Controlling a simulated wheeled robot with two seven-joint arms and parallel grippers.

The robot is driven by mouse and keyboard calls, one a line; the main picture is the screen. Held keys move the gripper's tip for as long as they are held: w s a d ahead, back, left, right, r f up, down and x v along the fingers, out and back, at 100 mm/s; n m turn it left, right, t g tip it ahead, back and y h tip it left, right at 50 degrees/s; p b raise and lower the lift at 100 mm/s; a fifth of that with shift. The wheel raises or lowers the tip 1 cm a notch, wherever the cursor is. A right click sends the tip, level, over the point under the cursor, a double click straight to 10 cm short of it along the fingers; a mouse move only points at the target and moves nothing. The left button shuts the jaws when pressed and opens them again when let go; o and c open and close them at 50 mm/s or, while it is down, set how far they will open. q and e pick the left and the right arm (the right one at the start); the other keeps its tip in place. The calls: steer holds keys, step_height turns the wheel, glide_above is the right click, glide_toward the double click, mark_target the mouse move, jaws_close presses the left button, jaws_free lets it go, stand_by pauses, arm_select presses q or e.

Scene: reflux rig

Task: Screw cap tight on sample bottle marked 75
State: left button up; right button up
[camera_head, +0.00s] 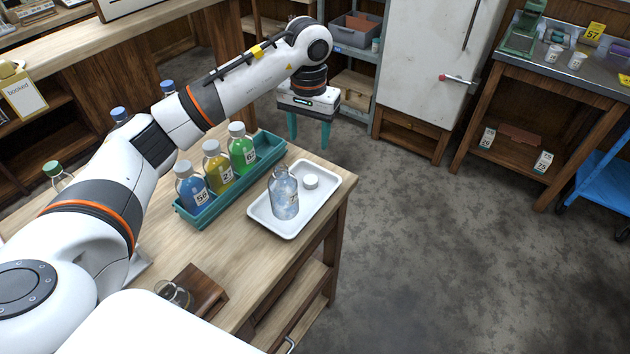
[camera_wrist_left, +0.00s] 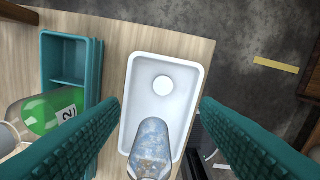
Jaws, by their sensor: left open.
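An open, capless bottle (camera_head: 284,196) with pale blue contents stands in a white tray (camera_head: 262,214); its label is too small to read surely. A loose white cap (camera_head: 311,181) lies in the tray beside it. My left gripper (camera_head: 310,138) is open and empty, fingers pointing down, above and beyond the tray. In the left wrist view, the cap (camera_wrist_left: 162,85) lies between the two teal fingers as seen from above, and the bottle (camera_wrist_left: 151,150) shows below it, partly cut off by the picture edge. My right gripper is not in view.
A teal rack (camera_head: 268,150) beside the tray holds blue, yellow and green capped bottles. A wooden block (camera_head: 205,290) with glassware is at the near edge. More bottles stand behind my left arm. The table edge is close right of the tray; open floor lies beyond.

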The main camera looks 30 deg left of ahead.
arm_select(q)
steer(key=p, duration=0.1)
glide_above(311, 179)
steer(key=shift+w+a+f, duration=0.1)
steer(key=shift+f, duration=1.6)
steer(key=shift+w+a+f, duration=0.1)
steer(key=shift+f, duration=1.6)
steer(key=f, duration=0.1)
steer(key=f+p, duration=0.1)
steer(key=f, duration=0.2)
steer(key=shift+s+d+f+p, duration=0.2)
steer(key=shift+s+f+p, duration=0.05)
steer(key=shift+f+p, duration=0.15)
steer(key=shift+f, duration=0.25)
steer(key=c, duration=1.1)
